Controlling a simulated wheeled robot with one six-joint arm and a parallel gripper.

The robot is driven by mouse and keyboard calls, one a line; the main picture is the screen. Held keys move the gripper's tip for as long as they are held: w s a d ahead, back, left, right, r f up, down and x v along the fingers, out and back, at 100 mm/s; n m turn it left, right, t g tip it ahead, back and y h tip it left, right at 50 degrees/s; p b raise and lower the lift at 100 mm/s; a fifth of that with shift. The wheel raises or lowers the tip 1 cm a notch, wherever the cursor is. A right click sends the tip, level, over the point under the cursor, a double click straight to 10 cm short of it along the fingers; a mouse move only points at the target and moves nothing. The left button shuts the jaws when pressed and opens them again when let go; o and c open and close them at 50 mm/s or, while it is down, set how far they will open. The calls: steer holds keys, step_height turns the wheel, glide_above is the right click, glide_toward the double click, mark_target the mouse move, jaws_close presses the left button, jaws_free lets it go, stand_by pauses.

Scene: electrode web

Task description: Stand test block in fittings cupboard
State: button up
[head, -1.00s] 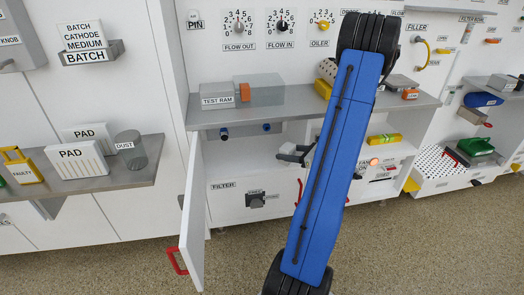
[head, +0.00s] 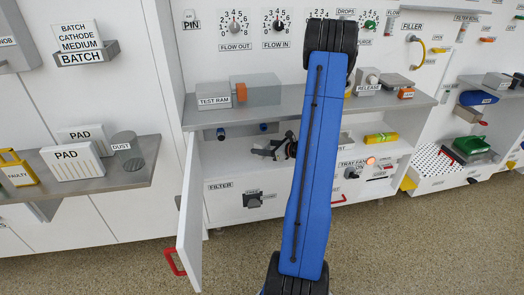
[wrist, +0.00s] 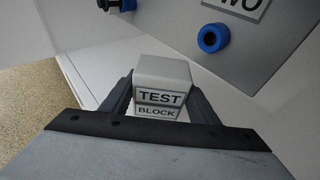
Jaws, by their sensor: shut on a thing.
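The test block (wrist: 160,90) is a pale grey block lettered TEST BLOCK in the wrist view. My gripper (wrist: 160,85) is shut on it, a dark finger on each side. In the head view my gripper (head: 272,150) is inside the open cupboard, under the grey shelf; I cannot make out the block there. The cupboard (head: 232,165) has a white floor and two blue fittings on its back wall. A blue ring fitting (wrist: 213,38) and another blue fitting (wrist: 122,4) show beyond the block in the wrist view. I cannot tell whether the block touches the floor.
The cupboard door (head: 192,215) with its red handle (head: 175,262) stands open at the left. A grey shelf (head: 200,118) above carries the test ram (head: 255,92). A yellow cylinder (head: 381,139) lies to the right of my arm. A side shelf (head: 95,178) juts out at the left.

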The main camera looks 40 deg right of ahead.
steer(key=shift+f, duration=0.7)
steer(key=shift+f, duration=0.15)
steer(key=o, duration=1.3)
